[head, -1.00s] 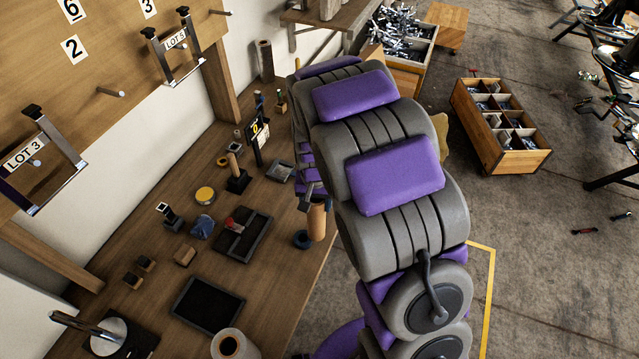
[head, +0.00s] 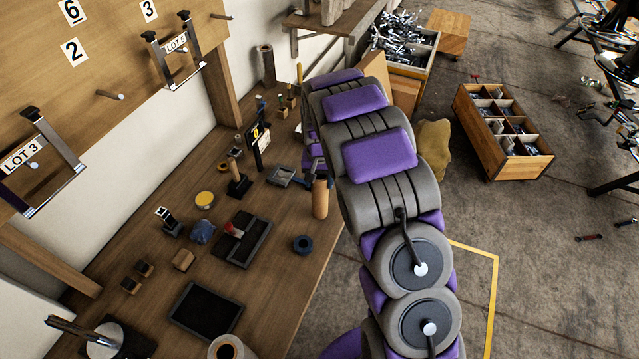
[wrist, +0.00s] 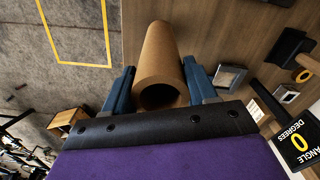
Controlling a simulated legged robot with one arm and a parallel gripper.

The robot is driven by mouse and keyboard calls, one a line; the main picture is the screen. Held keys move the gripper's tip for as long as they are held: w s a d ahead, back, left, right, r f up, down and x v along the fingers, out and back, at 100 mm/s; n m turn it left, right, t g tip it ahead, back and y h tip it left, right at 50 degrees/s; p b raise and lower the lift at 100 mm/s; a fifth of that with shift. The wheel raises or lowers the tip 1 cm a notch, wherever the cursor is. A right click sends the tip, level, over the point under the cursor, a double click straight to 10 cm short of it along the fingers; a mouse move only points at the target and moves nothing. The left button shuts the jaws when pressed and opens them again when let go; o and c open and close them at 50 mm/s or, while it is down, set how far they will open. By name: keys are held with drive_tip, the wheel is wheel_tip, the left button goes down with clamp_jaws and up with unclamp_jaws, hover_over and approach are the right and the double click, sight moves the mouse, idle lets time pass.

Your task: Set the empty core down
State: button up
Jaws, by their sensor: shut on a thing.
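The empty core (head: 320,198) is a plain brown cardboard tube, upright over the front edge area of the wooden bench (head: 285,290). I cannot tell whether its lower end touches the bench top. In the wrist view the core (wrist: 155,50) shows its open, hollow end between two blue fingers. My gripper (wrist: 160,88) is shut on the core, one finger on each side. In the head view my gripper (head: 318,172) is partly hidden beside my purple and grey arm.
A black tray (head: 243,240), a yellow-topped tin (head: 204,199) and an angle display (head: 258,138) stand on the bench. Another tube (head: 266,65) stands at the back. Bare bench lies left of the core.

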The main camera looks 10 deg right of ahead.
drive_tip(key=shift+f, duration=0.85)
drive_tip(key=shift+r, duration=0.1)
drive_tip(key=o, duration=1.3)
drive_tip(key=shift+o, duration=0.2)
wheel_tip(320, 180, up, 12)
drive_tip(key=p, duration=0.1)
drive_tip(key=s+r+n, duration=0.1)
drive_tip(key=s+r, duration=0.4)
drive_tip(key=s, duration=0.5)
drive_tip(key=s+r, duration=0.6)
drive_tip(key=s, duration=0.4)
drive_tip(key=s+n+g, duration=0.1)
drive_tip(key=s+n, duration=0.1)
drive_tip(key=s, duration=2)
drive_tip(key=shift+r+n+g, duration=0.2)
drive_tip(key=shift+n+g, duration=0.1)
drive_tip(key=shift+g, duration=0.1)
